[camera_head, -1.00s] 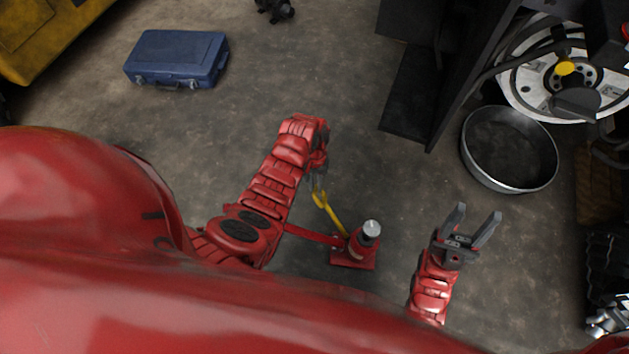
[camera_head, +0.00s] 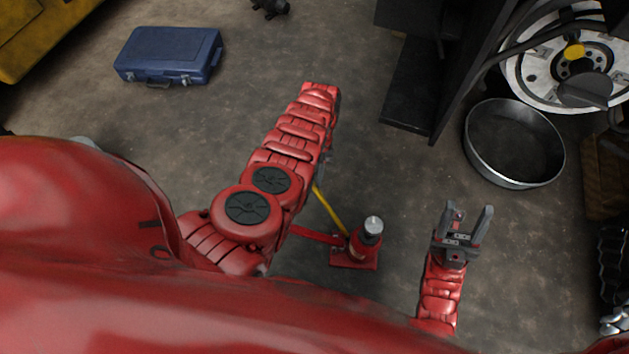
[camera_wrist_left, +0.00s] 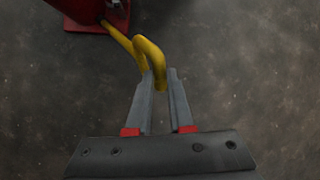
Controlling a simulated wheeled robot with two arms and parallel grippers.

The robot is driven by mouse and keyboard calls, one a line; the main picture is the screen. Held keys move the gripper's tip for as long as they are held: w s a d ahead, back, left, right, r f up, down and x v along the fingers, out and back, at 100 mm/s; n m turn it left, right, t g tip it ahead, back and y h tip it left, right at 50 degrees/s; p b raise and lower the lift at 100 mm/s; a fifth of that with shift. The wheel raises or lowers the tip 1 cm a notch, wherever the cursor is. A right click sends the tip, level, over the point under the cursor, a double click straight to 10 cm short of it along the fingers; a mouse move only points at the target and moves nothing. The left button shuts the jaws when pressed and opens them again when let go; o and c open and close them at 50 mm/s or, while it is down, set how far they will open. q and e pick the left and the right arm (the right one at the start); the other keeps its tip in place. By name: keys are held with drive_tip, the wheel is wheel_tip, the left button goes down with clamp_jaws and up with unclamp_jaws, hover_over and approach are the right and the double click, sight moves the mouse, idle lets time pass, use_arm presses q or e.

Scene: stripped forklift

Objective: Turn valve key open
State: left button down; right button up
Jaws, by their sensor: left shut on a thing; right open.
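The valve key is a yellow bent rod (camera_head: 330,212) that runs to the base of a red bottle jack (camera_head: 362,246) on the floor. In the left wrist view the key's hooked end (camera_wrist_left: 150,58) lies between the fingertips of my left gripper (camera_wrist_left: 160,85), which is shut on it. The jack's red base (camera_wrist_left: 100,18) shows at the top left there. In the head view my left arm hides most of the left gripper (camera_head: 324,165). My right gripper (camera_head: 465,222) is open and empty, to the right of the jack.
A red bar (camera_head: 312,234) extends left from the jack. A round metal pan (camera_head: 512,180) and a black upright structure (camera_head: 425,85) stand at the right. A blue case (camera_head: 170,55) lies at the upper left.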

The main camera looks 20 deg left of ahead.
use_arm(q)
drive_tip(key=shift+w+b, duration=0.25)
drive_tip(key=shift+b, duration=0.05)
idle(0.5)
drive_tip(key=c, duration=0.8)
unclamp_jaws()
drive_tip(key=shift+s, duration=0.1)
